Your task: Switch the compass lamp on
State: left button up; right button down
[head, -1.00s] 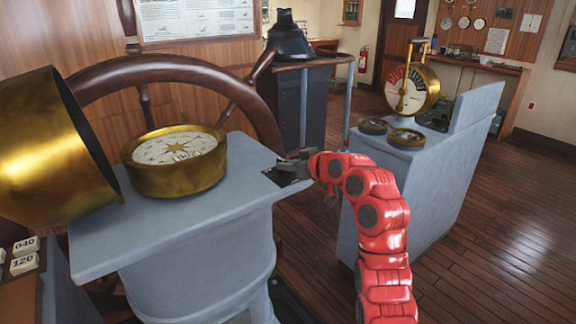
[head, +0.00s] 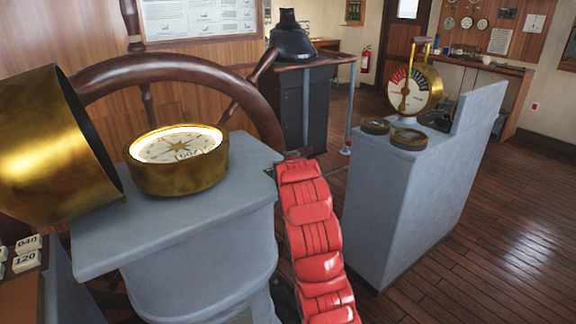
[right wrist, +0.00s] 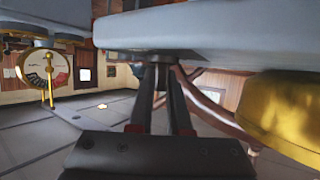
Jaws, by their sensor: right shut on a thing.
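The brass compass (head: 178,178) sits on the grey stand (head: 190,228), its dial bright and its inner rim glowing. In the head view my red right arm reaches the stand's right edge and covers most of the gripper. My left gripper is not in view.
A large brass hood (head: 50,150) rests left of the compass. The wooden wheel (head: 150,68) stands behind. A grey console (head: 415,190) with a brass telegraph (head: 425,88) stands at the right, with open floor beyond it.

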dwell(0.3)
jog(key=c, duration=0.9)
grip_release()
jog(key=shift+o, duration=0.2)
jog(key=p+v, duration=0.8)
jog(key=v, duration=0.9)
jog(key=shift+p, duration=0.3)
jog(key=shift+s+r, duration=0.1)
